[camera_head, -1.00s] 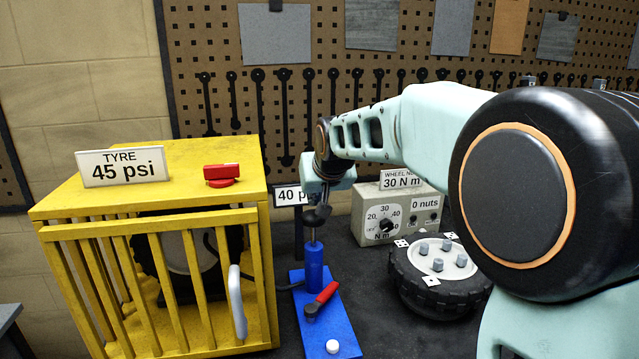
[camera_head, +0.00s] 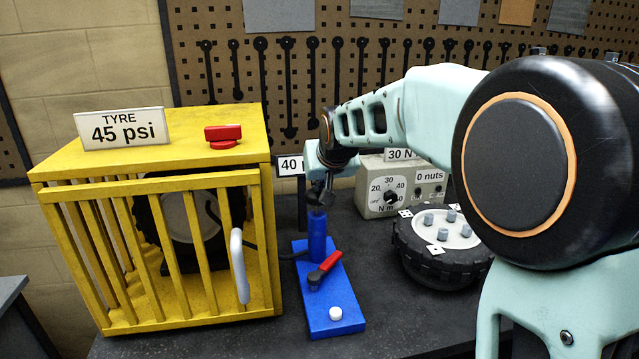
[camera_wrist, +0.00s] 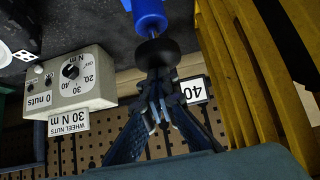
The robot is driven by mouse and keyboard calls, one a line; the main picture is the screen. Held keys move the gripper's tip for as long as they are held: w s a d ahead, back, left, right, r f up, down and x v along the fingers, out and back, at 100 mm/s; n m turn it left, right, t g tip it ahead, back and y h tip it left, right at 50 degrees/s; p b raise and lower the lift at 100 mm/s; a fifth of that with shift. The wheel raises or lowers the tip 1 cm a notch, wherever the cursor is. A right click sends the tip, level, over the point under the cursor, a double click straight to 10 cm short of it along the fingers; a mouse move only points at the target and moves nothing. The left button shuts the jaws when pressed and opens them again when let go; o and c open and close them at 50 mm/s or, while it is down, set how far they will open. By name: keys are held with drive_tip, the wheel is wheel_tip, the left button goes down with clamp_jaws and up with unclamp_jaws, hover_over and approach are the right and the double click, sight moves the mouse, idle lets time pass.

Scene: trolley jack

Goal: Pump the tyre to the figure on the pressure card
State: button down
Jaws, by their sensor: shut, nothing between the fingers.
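The pressure card (camera_head: 121,128) reads "TYRE 45 psi" and stands on the yellow cage. The tyre (camera_head: 155,235) is inside the cage, behind its bars. The pump has a blue base plate (camera_head: 333,309), an upright blue cylinder (camera_head: 318,238) and a black knob (camera_wrist: 157,52) on a short rod. The pump's readout (camera_head: 290,166) shows "40"; the rest of it is hidden behind my arm. My gripper (camera_head: 321,192) is shut and empty above the cylinder. In the wrist view, its fingertips (camera_wrist: 156,78) are at the knob and appear to touch it.
A red-handled lever (camera_head: 324,269) and white button (camera_head: 335,313) are on the pump base. A torque box (camera_head: 376,200) and a wheel (camera_head: 440,262) stand right.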

wheel_tip(320, 180, down, 2)
drive_tip(key=shift+f+b, duration=0.1)
drive_tip(key=shift+b, duration=0.25)
drive_tip(key=shift+s, duration=0.1)
drive_tip(key=shift+r+p, duration=0.5)
drive_tip(key=r+p, duration=0.2)
drive_tip(key=r, duration=0.2)
drive_tip(key=shift+s+r, duration=0.15)
drive_tip(key=shift+s, duration=0.05)
drive_tip(key=b+v, duration=0.1)
drive_tip(key=v, duration=0.8)
drive_tip(key=shift+d, duration=0.1)
